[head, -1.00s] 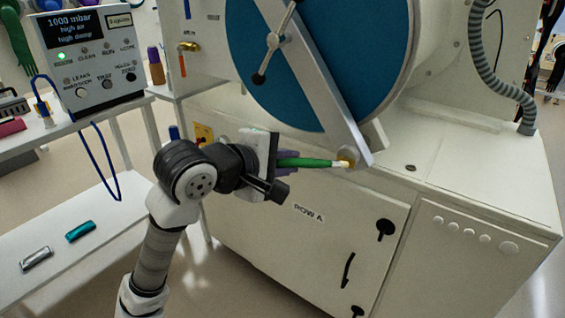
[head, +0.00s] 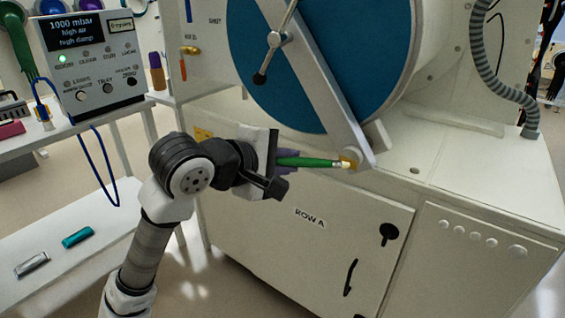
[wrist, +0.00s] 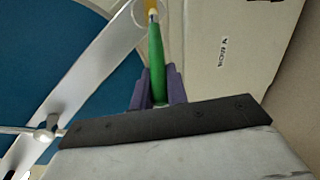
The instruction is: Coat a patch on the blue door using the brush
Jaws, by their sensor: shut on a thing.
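The blue door (head: 272,98) is a large round disc on the white cabinet, crossed by a grey diagonal bar (head: 325,85). It also shows at the left in the wrist view (wrist: 97,95). My gripper (head: 285,162) is shut on the brush (head: 308,162), which has a green handle and a pale ferrule. The brush points right, away from the gripper. Its yellowish tip lies in front of the bar's lower end in the head view; I cannot tell if it touches. In the wrist view, purple fingers hold the green handle (wrist: 156,65).
At the left, a bench carries a meter box (head: 95,75) with a blue cable. A teal block (head: 77,237) and a silver block (head: 32,264) lie on the lower shelf. A ribbed hose (head: 485,75) hangs at the right.

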